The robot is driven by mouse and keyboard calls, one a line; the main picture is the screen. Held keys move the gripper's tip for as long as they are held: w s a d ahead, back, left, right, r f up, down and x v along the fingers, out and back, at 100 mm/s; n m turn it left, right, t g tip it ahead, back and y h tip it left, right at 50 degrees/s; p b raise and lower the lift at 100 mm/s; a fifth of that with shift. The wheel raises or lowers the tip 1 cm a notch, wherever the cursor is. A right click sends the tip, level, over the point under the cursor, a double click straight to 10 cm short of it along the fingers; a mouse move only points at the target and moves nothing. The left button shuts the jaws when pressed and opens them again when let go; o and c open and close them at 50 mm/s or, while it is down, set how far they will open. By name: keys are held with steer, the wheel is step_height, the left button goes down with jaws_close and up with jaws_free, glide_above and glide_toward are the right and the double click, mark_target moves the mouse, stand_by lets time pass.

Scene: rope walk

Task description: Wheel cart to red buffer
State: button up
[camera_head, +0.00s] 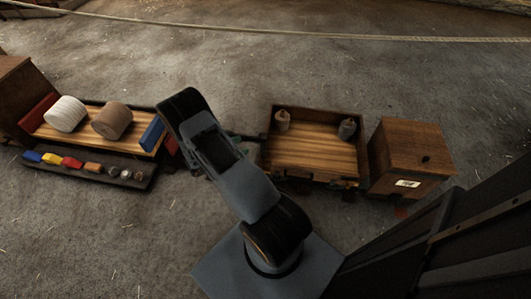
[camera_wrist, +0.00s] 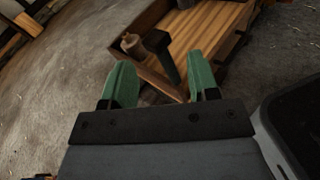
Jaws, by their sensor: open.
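The cart (camera_head: 316,163) is a low wooden tray with dark rims, right of my arm in the head view. Two small bobbin-like pieces stand at its far side. A dark handle (camera_head: 254,137) sticks out from its left end. My gripper (camera_head: 240,148) is beside this end, largely hidden by my arm. In the wrist view my open gripper (camera_wrist: 160,62) has green fingers on either side of the dark handle post (camera_wrist: 164,58). I cannot tell whether they touch it. Red shows at the left bench's right end (camera_head: 172,147) and below the cabinet (camera_head: 402,212); which is the red buffer is unclear.
A bench (camera_head: 88,131) at left carries two rope spools, a red board and a blue board (camera_head: 152,133), with a front tray of small coloured pieces. A wooden cabinet (camera_head: 411,158) stands close to the cart's right end. A rope (camera_head: 300,35) crosses the back; floor between is clear.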

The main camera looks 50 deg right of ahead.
step_height(320, 180, down, 12)
steer(key=d+n+t+h+b, duration=0.1)
steer(key=n+t+h+b, duration=0.1)
steer(key=n+t+b, duration=0.15)
steer(key=d+b, duration=0.1)
steer(key=d, duration=1.2)
steer(key=shift+s+d+n+b, duration=0.3)
steer(key=shift+s+d+n, duration=0.05)
steer(key=shift+s+n, duration=0.1)
steer(key=shift+r, duration=0.1)
steer(key=shift+c, duration=0.5)
jaws_close()
